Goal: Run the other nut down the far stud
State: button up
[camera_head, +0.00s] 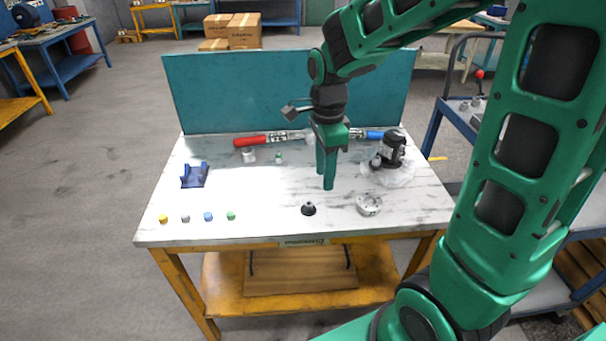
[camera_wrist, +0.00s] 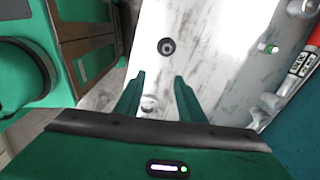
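My gripper (camera_head: 325,180) hangs fingers down above the middle of the table. In the wrist view its two fingers (camera_wrist: 158,80) are apart with nothing held between them. A round metal flange (camera_head: 369,204) lies at the front right; a pale part, probably this flange, shows partly between the fingers (camera_wrist: 149,103). A black cone-shaped part (camera_head: 308,208) stands left of the flange, and a round black part (camera_wrist: 167,46) shows beyond the fingertips. The black motor (camera_head: 392,148) stands at the back right on a clear sheet. I cannot make out nuts or studs.
A red-handled wrench (camera_head: 260,140) and a blue-handled one (camera_head: 374,135) lie along the teal back panel (camera_head: 240,90). Small white (camera_head: 249,156) and green-topped (camera_head: 279,158) pieces stand before them. A blue cradle (camera_head: 195,175) and several coloured caps (camera_head: 208,216) are at left. The centre-left is clear.

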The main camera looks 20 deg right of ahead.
aim_at(310, 204)
jog(key=shift+m, duration=0.9)
jog(key=a, duration=0.1)
jog(key=w+a+f, duration=0.1)
jog(key=w+a, duration=0.1)
jog(key=shift+a+f, duration=0.2)
jog(key=shift+f, duration=4.3)
jog(key=shift+s+f, duration=0.1)
jog(key=shift+s+f, duration=0.1)
jog(key=shift+s, duration=0.2)
jog(key=shift+d, duration=0.1)
jog(key=c, duration=0.6)
jog(key=shift+c, duration=0.6)
